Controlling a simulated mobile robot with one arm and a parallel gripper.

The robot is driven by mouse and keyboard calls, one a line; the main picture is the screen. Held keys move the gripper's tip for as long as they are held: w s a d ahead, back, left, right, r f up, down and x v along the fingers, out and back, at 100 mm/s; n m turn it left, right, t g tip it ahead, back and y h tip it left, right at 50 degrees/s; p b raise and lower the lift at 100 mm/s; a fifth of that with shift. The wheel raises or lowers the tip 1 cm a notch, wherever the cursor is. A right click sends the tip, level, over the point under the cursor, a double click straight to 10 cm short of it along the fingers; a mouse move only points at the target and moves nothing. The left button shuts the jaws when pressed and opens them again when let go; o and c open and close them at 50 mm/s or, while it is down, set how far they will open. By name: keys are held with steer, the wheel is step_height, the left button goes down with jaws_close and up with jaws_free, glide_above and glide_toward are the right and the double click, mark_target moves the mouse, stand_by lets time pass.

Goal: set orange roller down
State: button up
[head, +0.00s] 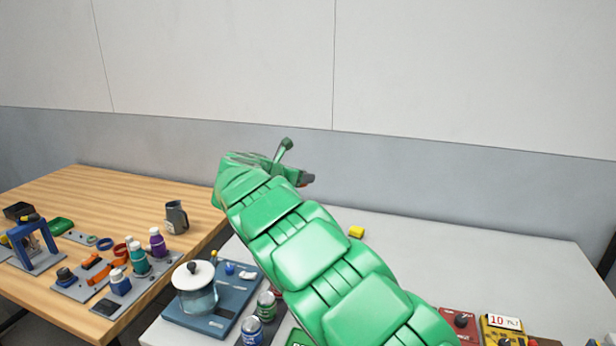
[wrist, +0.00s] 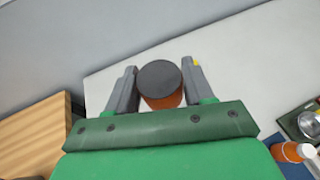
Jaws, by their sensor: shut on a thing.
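The orange roller (wrist: 163,99) shows in the wrist view as an orange cylinder with a dark grey round end facing the camera. My gripper (wrist: 160,88) is shut on it, with one grey finger on each side. The white table top lies beyond the roller; I cannot tell how high above it the roller is. In the head view my green arm covers most of the middle, and the gripper end (head: 308,180) is largely hidden behind it. The roller is hardly visible there.
A pot (head: 196,290) on a blue board and cans (head: 266,304) stand at the front left. Red and yellow devices (head: 502,328) sit front right. A wooden table (head: 110,190) holds bottles and tools.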

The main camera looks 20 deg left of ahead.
steer(key=shift+s+a, duration=0.3)
steer(key=shift+a, duration=0.3)
step_height(320, 180, down, 27)
steer(key=shift+f, duration=0.1)
stand_by(0.8)
steer(key=shift+f, duration=0.5)
stand_by(0.5)
steer(key=o, duration=1.2)
steer(key=shift+v, duration=3.85)
